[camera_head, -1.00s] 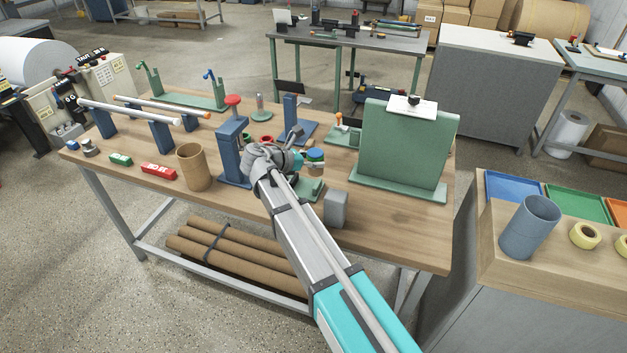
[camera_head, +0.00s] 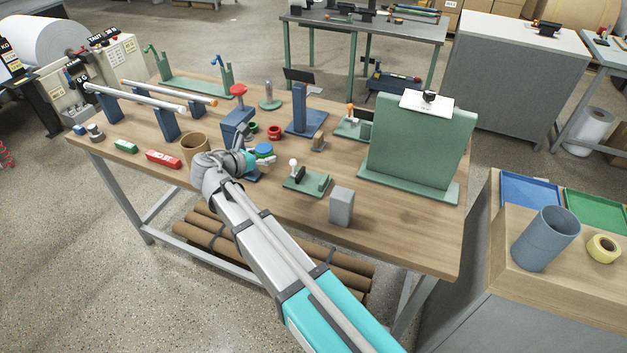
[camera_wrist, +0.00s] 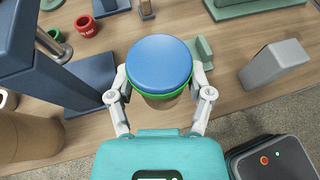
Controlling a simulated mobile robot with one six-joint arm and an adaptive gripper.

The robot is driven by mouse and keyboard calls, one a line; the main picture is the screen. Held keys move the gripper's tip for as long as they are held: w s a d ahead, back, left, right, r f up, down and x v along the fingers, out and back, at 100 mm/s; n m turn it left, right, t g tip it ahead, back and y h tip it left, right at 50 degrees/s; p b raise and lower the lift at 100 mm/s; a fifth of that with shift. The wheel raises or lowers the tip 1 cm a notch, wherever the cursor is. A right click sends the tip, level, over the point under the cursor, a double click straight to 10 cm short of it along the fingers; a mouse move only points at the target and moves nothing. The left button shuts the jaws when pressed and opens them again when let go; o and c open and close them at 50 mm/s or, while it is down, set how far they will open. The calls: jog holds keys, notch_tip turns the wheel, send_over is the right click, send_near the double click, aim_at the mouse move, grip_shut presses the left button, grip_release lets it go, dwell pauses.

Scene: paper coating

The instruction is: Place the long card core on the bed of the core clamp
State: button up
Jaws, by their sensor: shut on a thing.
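My gripper (camera_wrist: 163,92) is shut around a round piece with a blue cap (camera_wrist: 160,62), a green ring and a brown body below. It looks like a capped card core, held upright; its lower part is hidden. In the head view my gripper (camera_head: 262,158) is in front of a blue stand with a red knob (camera_head: 238,90). The stand's column and base (camera_wrist: 85,82) are left of the held piece in the wrist view. A small green toggle fixture (camera_head: 306,182) with a white knob is to the right. I cannot tell which fixture is the core clamp.
A wide open card tube (camera_head: 195,148) stands close left of my gripper. Red (camera_head: 274,131) and green cups stand behind. A grey block (camera_head: 341,205) and a tall green panel (camera_head: 420,145) stand right. The front right tabletop is clear.

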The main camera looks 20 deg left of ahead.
jog(key=shift+w+d, duration=0.15)
jog(key=w+d+f+b, duration=0.4)
jog(key=w+d, duration=0.2)
jog(key=w, duration=0.1)
jog(key=b, duration=0.5)
send_over(310, 183)
jog(key=f, duration=0.5)
jog(key=shift+s+a, duration=0.25)
jog(key=shift+s, duration=0.1)
jog(key=shift+f, duration=0.1)
jog(key=shift+w+d+f+b, duration=0.15)
jog(key=shift+f+b, duration=0.3)
jog(key=shift+b, duration=0.05)
jog(key=shift+w+d+f+b, duration=0.15)
jog(key=shift+f+b, duration=0.25)
jog(key=shift+b, duration=0.05)
jog(key=shift+f+b, duration=1.1)
